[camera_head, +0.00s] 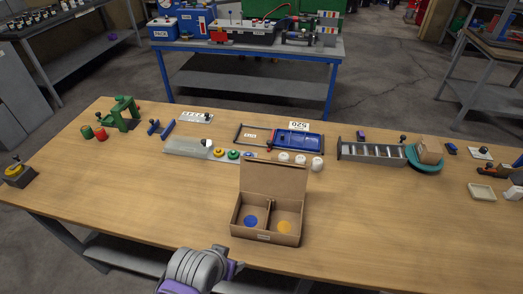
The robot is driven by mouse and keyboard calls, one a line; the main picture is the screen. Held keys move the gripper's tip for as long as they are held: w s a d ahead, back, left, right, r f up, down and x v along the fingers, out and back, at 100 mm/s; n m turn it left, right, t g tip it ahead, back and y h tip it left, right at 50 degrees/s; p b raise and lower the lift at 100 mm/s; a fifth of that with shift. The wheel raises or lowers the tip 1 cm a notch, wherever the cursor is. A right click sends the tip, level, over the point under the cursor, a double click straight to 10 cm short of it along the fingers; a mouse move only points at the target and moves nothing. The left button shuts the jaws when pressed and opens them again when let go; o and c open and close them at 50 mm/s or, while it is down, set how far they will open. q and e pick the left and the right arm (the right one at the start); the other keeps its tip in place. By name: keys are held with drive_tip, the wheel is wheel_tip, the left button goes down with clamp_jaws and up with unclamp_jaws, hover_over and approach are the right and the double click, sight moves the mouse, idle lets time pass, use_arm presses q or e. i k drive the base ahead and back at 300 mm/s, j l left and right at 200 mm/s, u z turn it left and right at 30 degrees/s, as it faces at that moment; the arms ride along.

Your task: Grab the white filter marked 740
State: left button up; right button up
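Three small white round pieces stand in a row near the middle of the wooden table: a left white piece (284,157), a middle white piece (300,159) and a right white piece (317,164). They look like possible filters, but I cannot read the number 740 on any of them. Neither of my grippers shows in the view. A grey and purple part of my own body (200,270) shows at the bottom edge.
An open cardboard box (267,215) with two compartments stands in front of the white pieces. Behind them is a blue tray (297,140). A grey conveyor (372,152) lies to the right. Bare wooden table (140,200) is free at the left front.

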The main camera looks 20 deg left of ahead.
sight(283, 156)
drive_tip(key=i+j+u, duration=0.2)
drive_tip(key=j, duration=0.15)
drive_tip(key=k+j, duration=0.15)
drive_tip(key=j, duration=0.2)
drive_tip(key=k+j+z, duration=0.1)
drive_tip(key=j, duration=0.2)
drive_tip(key=k+j, duration=0.2)
drive_tip(key=j, duration=0.15)
drive_tip(key=j+z, duration=0.15)
drive_tip(key=j, duration=0.35)
drive_tip(key=k+j+z, duration=0.15)
drive_tip(key=j, duration=0.4)
drive_tip(key=i+j, duration=0.2)
drive_tip(key=i+j+z, duration=0.15)
drive_tip(key=j, duration=0.3)
drive_tip(key=i+j, duration=0.15)
drive_tip(key=j, duration=0.15)
drive_tip(key=i+l+z, duration=0.1)
drive_tip(key=i, duration=0.15)
